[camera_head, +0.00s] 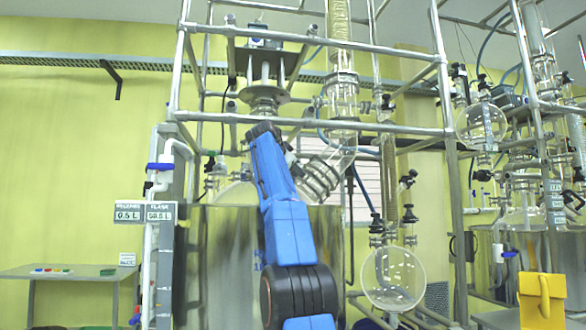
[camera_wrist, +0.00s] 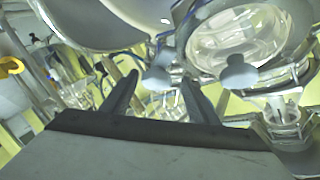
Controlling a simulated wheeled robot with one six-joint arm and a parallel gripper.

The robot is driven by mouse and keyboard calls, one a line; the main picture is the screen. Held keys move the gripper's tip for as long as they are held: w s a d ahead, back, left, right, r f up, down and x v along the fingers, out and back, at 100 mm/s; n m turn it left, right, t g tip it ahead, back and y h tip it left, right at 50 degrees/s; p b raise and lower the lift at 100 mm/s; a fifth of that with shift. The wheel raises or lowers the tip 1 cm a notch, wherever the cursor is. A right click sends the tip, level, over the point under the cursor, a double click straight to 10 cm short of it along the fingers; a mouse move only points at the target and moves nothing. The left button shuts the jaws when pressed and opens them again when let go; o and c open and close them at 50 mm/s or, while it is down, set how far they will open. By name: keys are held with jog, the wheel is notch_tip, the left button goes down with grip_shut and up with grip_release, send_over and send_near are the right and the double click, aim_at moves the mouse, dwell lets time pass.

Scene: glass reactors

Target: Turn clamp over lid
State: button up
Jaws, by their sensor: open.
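In the wrist view, the two dark fingers of my gripper (camera_wrist: 159,78) are apart, with nothing seen held between them. A round glass lid or port (camera_wrist: 238,38) with a grey metal rim is at the upper right, beyond the fingers. Grey rounded knobs, which look like clamp parts, sit at its near edge: one clamp knob (camera_wrist: 157,80) appears between the fingertips and another (camera_wrist: 238,74) to the right of them. I cannot tell whether a finger touches either knob. In the head view, my blue arm reaches up to the reactor's top and hides my gripper and the clamp.
A large steel reactor vessel (camera_head: 225,255) stands behind my arm, inside a metal pipe frame (camera_head: 320,127). A round glass flask (camera_head: 393,279) hangs to the right. A side table (camera_head: 68,273) stands at the left. A second reactor setup and a yellow object (camera_head: 541,300) are at the right.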

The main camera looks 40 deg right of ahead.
jog(key=shift+a, duration=0.1)
jog(key=v, duration=1.7)
jog(key=shift+s+r, duration=0.1)
jog(key=shift+r, duration=0.05)
